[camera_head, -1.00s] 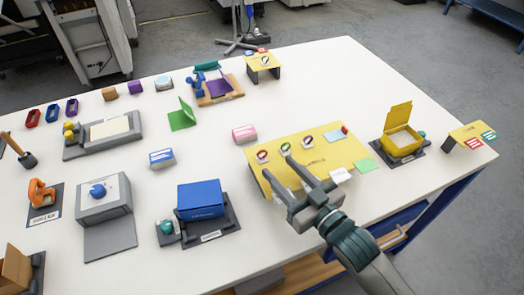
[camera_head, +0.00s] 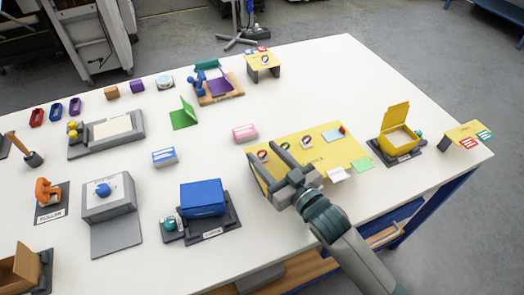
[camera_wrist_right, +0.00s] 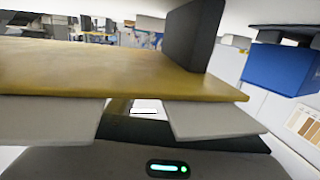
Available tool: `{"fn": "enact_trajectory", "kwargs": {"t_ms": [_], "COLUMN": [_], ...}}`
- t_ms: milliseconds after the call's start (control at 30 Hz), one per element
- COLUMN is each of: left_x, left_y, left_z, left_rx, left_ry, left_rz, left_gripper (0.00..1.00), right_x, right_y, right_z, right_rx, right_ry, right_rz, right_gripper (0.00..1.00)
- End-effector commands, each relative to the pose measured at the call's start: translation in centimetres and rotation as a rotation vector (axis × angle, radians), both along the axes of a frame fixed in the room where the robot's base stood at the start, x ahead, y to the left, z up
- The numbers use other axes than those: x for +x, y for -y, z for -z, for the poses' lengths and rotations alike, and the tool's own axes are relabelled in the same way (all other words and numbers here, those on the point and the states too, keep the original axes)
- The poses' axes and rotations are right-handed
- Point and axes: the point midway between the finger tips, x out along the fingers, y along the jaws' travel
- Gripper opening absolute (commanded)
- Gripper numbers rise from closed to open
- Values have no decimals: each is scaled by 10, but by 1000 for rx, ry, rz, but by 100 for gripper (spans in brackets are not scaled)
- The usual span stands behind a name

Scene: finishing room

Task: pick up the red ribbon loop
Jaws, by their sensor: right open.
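Small ribbon loops stand in a row on the yellow board. The left loop (camera_head: 263,155) and the right loop (camera_head: 306,140) show dark red tints in the head view. Their colours are too small to tell surely, and a finger partly covers the middle one. My right gripper (camera_head: 263,161) is open over the board's left part, its fingertips on either side of the left loop in the picture. Whether they are level with it cannot be told. In the right wrist view the open fingers (camera_wrist_right: 150,118) are beside the yellow board's edge (camera_wrist_right: 120,68); no loop shows there. My left gripper is not in view.
A blue box (camera_head: 202,198) stands left of my right gripper. A yellow open-lidded box (camera_head: 401,140) is to the right. A pink block (camera_head: 245,133) lies near the board's upper left.

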Motion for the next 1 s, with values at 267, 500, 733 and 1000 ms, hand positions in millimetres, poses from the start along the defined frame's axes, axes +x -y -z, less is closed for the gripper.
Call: {"fn": "enact_trajectory", "kwargs": {"t_ms": [267,500,733,1000], "left_x": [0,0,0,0], "left_y": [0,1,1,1], "left_z": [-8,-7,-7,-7], "left_rx": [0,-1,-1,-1], "left_ry": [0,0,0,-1], "left_rz": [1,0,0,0], "left_gripper": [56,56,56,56], "right_x": [17,17,17,17], "right_y": [-11,-11,-11,-11], "right_z": [1,2,2,2], "right_rx": [0,0,-1,-1], "right_ry": [-1,-1,-1,-1], "right_rz": [0,0,0,0], "right_gripper": [47,47,37,2]}}
